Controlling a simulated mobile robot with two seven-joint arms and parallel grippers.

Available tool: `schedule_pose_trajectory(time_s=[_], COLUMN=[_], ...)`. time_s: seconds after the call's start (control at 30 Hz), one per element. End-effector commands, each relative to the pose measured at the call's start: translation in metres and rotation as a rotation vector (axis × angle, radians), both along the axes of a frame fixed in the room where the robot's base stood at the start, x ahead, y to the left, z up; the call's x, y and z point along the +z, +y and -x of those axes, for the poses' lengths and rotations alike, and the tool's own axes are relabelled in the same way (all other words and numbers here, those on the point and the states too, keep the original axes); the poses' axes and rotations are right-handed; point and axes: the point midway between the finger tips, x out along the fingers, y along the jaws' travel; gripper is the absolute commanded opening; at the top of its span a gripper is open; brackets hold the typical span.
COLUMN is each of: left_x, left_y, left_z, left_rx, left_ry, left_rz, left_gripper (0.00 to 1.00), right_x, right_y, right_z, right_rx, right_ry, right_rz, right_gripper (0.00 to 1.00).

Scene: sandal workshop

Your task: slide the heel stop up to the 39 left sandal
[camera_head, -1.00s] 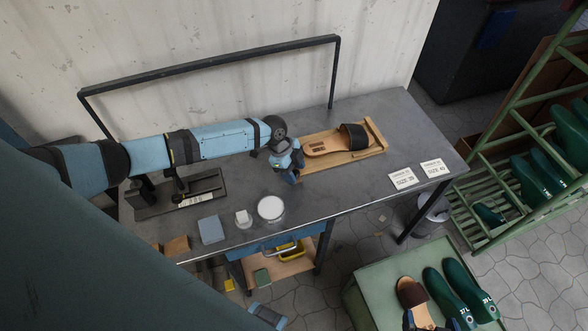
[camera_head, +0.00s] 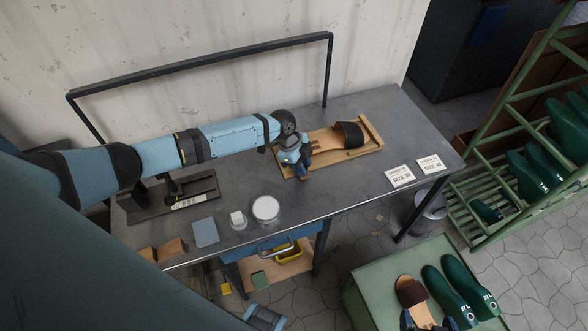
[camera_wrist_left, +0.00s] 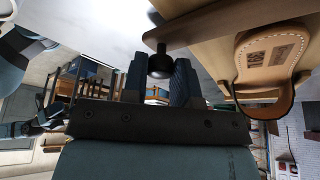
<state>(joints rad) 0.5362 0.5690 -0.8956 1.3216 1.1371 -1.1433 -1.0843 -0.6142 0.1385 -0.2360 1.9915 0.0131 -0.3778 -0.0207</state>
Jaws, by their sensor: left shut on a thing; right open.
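The sandal (camera_head: 349,134), tan with a black strap, lies on a wooden board (camera_head: 369,152) on the bench, heel toward my left gripper. Its heel end shows in the left wrist view (camera_wrist_left: 265,62), with a stamp that seems to read 39. My left gripper (camera_head: 302,165) is at the board's left end. In the left wrist view its fingers are shut on a black knob (camera_wrist_left: 158,62) beside a wooden bar (camera_wrist_left: 215,22), apparently the heel stop. I cannot tell whether the stop touches the heel.
Size cards (camera_head: 400,176) lie at the bench's right front. A white round tin (camera_head: 265,209), a blue-grey block (camera_head: 205,232) and a dark tray (camera_head: 160,206) are on the left. A green table (camera_head: 372,292) holds green lasts (camera_head: 440,283). A black rail (camera_head: 200,67) runs behind the bench.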

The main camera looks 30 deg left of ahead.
Motion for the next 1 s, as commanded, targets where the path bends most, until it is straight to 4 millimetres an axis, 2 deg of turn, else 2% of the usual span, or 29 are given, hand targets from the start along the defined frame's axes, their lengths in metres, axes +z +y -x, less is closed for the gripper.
schedule_pose_trajectory(time_s=[0.13,0.17,0.2,0.27,0.53,0.67,0.77,1.0], left_x=[0.001,0.001,0.001,0.001,0.001,0.010,0.025,0.076], left_y=[0.000,0.000,0.000,0.000,0.001,0.004,0.011,0.032], left_z=[0.000,0.000,0.000,0.000,0.001,0.000,0.001,0.002], left_rx=[0.000,-0.001,-0.001,0.000,0.000,-0.001,0.000,0.000], left_ry=[-0.002,-0.001,-0.001,-0.001,0.000,-0.001,-0.003,-0.002], left_rz=[0.001,0.001,0.001,0.001,0.000,0.001,0.000,0.000], left_gripper=[0.00,0.31,0.40,0.52,0.52,0.52,0.52,0.52], right_x=[0.001,0.001,0.001,0.002,0.003,0.002,0.002,-0.002], right_y=[0.000,0.000,0.000,0.000,-0.001,-0.001,-0.001,-0.001], right_z=[0.000,0.000,0.000,0.000,-0.001,-0.001,-0.001,-0.001], right_rx=[0.000,0.000,0.000,0.000,-0.001,-0.002,-0.002,-0.001], right_ry=[-0.001,-0.001,-0.001,-0.002,-0.004,-0.004,-0.004,-0.003], right_rz=[0.000,0.000,0.000,-0.001,-0.001,0.000,0.000,0.001], right_gripper=[0.93,0.93,0.93,0.93,0.93,0.93,0.93,0.93])
